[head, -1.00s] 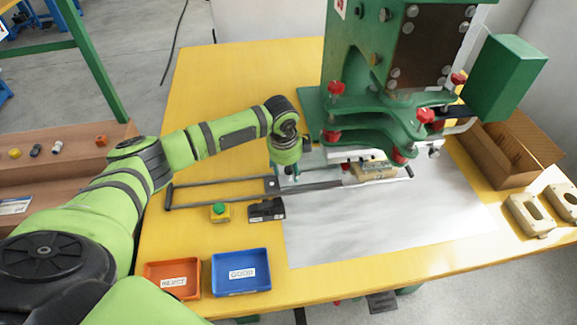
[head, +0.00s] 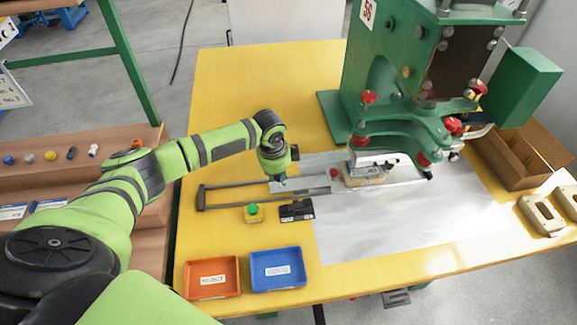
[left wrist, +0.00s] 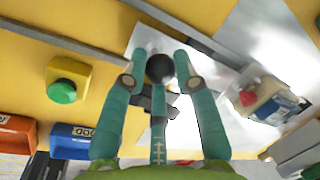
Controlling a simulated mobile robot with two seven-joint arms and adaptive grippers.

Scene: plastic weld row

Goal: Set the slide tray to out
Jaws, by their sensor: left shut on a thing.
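The slide tray (head: 318,187) is a flat grey plate on a long dark rail frame (head: 232,187), left of the green press. A beige part (head: 362,178) sits at the right, by the press's front; in the left wrist view a beige and blue block with a red top (left wrist: 268,102) shows at the right. My left gripper (head: 279,184) points down at the tray's left end. In the left wrist view its teal fingers (left wrist: 160,78) are shut around a dark round knob (left wrist: 160,68). My right gripper is in neither view.
The green press (head: 400,60) with red knobs stands behind the rails. A green button on a yellow box (head: 253,213) and a black block (head: 296,211) lie in front. Orange (head: 212,293) and blue (head: 278,285) bins stand at the front edge. A cardboard box (head: 520,165) is at right.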

